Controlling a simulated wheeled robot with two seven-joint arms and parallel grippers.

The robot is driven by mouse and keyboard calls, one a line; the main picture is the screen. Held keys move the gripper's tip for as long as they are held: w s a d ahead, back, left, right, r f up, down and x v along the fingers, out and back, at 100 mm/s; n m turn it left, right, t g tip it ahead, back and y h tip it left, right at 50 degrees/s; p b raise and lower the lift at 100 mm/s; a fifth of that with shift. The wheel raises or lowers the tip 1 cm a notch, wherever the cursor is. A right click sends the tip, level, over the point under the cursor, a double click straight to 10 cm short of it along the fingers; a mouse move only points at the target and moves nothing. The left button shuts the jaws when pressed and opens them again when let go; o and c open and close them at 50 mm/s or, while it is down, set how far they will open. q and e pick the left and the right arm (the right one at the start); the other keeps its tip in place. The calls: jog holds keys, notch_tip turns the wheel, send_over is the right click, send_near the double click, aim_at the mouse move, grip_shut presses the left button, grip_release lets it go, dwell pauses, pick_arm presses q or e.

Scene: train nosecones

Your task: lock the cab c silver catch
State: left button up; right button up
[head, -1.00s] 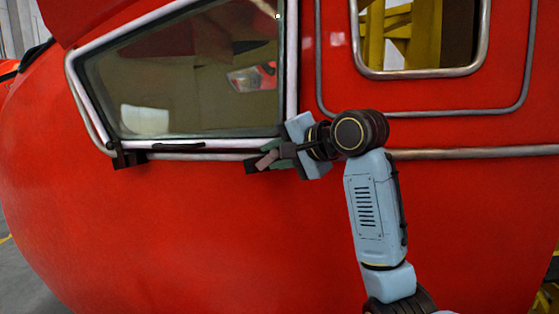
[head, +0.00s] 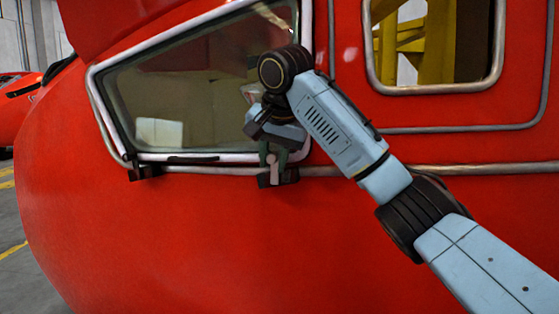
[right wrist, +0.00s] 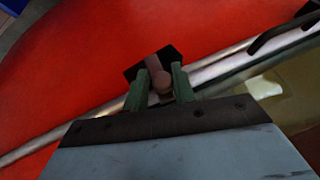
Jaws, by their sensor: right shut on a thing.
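The silver catch (head: 273,168), a small pinkish-grey lever on a dark base block (head: 278,179), sits at the lower right of the cab window frame. It stands upright from its base. My right gripper (head: 272,155) reaches it from above, its green fingers pointing down. In the right wrist view the rounded end of the catch (right wrist: 161,82) lies between the two green fingers (right wrist: 160,88), with the dark base (right wrist: 168,59) beyond. The gripper is shut on the catch. My left gripper is in neither view.
The slanted window (head: 200,90) has a metal frame, with a dark bracket (head: 146,173) at its lower left and a black bar (head: 193,160) along the bottom. The red cab side (head: 150,235) below is clear. A second window (head: 435,88) is at the upper right.

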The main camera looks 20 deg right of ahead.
jog(key=shift+w+a+n+g+h, duration=0.3)
jog(key=shift+a+g+h, duration=0.25)
jog(key=shift+g+h, duration=0.15)
jog(key=shift+f, duration=0.1)
jog(key=shift+a+f+g, duration=0.15)
jog(key=shift+g, duration=0.15)
jog(key=o, duration=0.7)
jog(key=shift+w, duration=0.1)
jog(key=shift+o, duration=0.6)
jog(key=shift+w+a, duration=0.1)
jog(key=shift+a, duration=0.05)
jog(key=shift+d, duration=0.2)
